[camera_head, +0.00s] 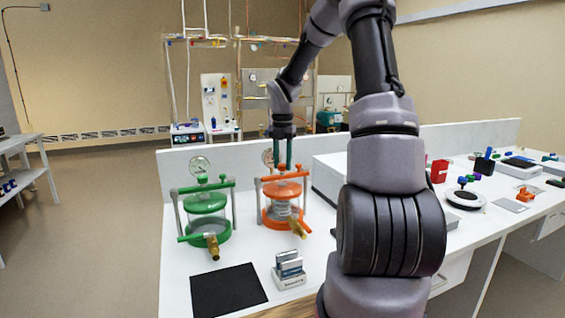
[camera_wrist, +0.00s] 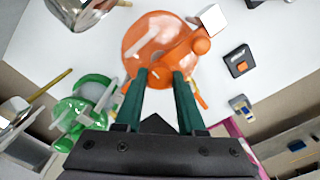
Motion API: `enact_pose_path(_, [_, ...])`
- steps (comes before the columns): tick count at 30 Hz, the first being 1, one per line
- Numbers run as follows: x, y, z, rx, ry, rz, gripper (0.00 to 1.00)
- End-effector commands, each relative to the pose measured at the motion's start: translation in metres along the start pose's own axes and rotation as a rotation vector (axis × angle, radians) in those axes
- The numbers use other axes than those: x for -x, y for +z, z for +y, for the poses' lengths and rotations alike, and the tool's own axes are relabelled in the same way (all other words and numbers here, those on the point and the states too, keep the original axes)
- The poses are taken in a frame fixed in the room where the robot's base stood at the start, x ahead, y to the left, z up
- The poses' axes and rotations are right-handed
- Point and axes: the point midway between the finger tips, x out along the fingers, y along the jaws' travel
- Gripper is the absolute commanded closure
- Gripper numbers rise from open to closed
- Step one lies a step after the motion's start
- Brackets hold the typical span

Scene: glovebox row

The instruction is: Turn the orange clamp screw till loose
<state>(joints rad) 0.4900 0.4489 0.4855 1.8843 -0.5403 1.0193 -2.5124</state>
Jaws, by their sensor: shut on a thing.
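The orange vessel (camera_head: 284,216) stands upright on the white bench, with an orange crossbar on two side posts and a brass fitting at its lower right. The orange clamp screw (camera_head: 282,170) is at the top middle of the crossbar. My gripper (camera_head: 281,163) points down from above and is shut on the screw.
A matching green vessel (camera_head: 206,215) with a gauge stands close to the left. In front are a black mat (camera_head: 228,290) and a grey metal block (camera_head: 289,270). A white box (camera_head: 325,175) is to the right. Bare bench lies between the vessels and the block.

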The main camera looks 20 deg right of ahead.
Motion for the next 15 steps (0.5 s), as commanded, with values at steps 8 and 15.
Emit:
enact_pose_path(8, [0.0001, 0.0002, 0.0001, 0.001, 0.000, -0.001, 0.31])
enact_pose_path(15, [0.0000, 0.0000, 0.0001, 0.000, 0.000, 0.000, 0.31])
